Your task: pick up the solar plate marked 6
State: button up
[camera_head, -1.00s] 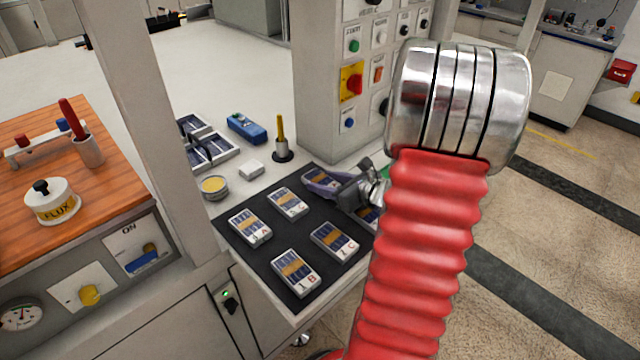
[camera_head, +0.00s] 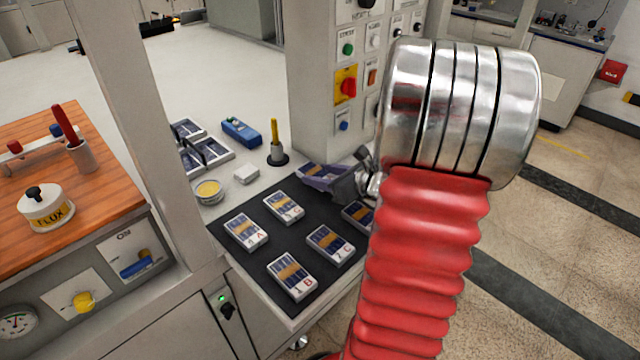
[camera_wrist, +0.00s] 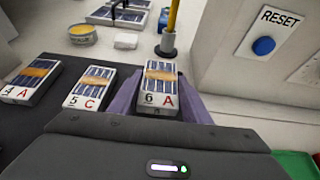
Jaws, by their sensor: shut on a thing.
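The solar plate marked 6, with a red A beside the number, shows in the wrist view (camera_wrist: 159,75) between my gripper's purple fingers. My gripper (camera_wrist: 160,95) is shut on it. In the head view the plate (camera_head: 311,171) and my gripper (camera_head: 326,180) are at the far end of the dark mat (camera_head: 252,262). The plate appears slightly above the mat, and the fingers partly hide it. A plate marked 5 C (camera_wrist: 90,86) lies just left of it, and one marked 4 A (camera_wrist: 31,80) lies farther left.
More plates lie on the mat, including one marked B (camera_head: 292,276) and one marked C (camera_head: 330,244). A yellow-handled tool in a holder (camera_head: 276,150), a white block (camera_head: 246,174) and a round tin (camera_head: 208,190) stand beyond. The control panel column (camera_head: 315,95) rises close behind.

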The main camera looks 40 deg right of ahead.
aim_at(321, 176)
notch_tip(321, 176, up, 6)
jog(key=shift+r, duration=0.2)
